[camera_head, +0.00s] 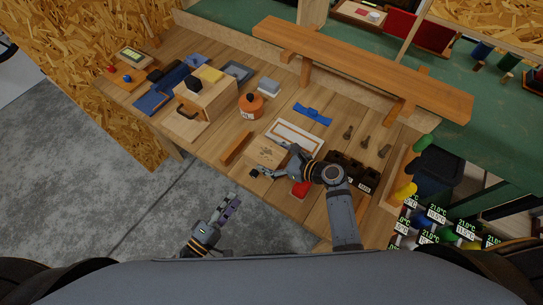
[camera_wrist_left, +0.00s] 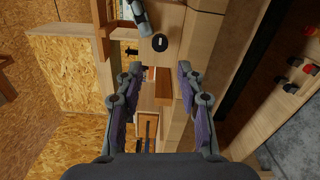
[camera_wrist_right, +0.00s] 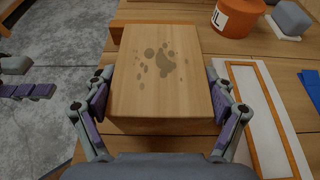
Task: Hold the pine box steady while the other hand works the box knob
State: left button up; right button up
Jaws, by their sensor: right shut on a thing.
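The pine box (camera_head: 268,151), with dark blotches on its top, stands near the bench's front edge. Its top fills the middle of the right wrist view (camera_wrist_right: 160,75). The dark box knob (camera_head: 254,172) is on the box's front side, and a round black knob shows in the left wrist view (camera_wrist_left: 160,43). My right gripper (camera_wrist_right: 165,100) is shut on the box, one finger on each side. My left gripper (camera_head: 232,204) is open and empty, in front of the bench and apart from the box. Its spread fingers show in the left wrist view (camera_wrist_left: 160,80).
A wooden bar (camera_head: 236,148) lies left of the box. A white framed board (camera_head: 295,136) and an orange pot (camera_head: 250,106) are behind it. A red thing (camera_head: 301,188) and dark holders (camera_head: 352,172) are to the right. The floor before the bench is clear.

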aim_at(253, 177)
pick_arm(q)
jog(key=shift+o, duration=0.7)
jog(key=w+d+n, duration=0.2)
jog(key=n, duration=0.6)
jog(key=w+d+n, duration=0.1)
jog(key=w+n, duration=0.2)
jog(key=n, duration=0.6)
jog(key=w+d+n, duration=0.2)
jog(key=n, duration=0.6)
jog(key=shift+w+d+n, duration=0.3)
jog(key=shift+d, duration=0.05)
grip_shut()
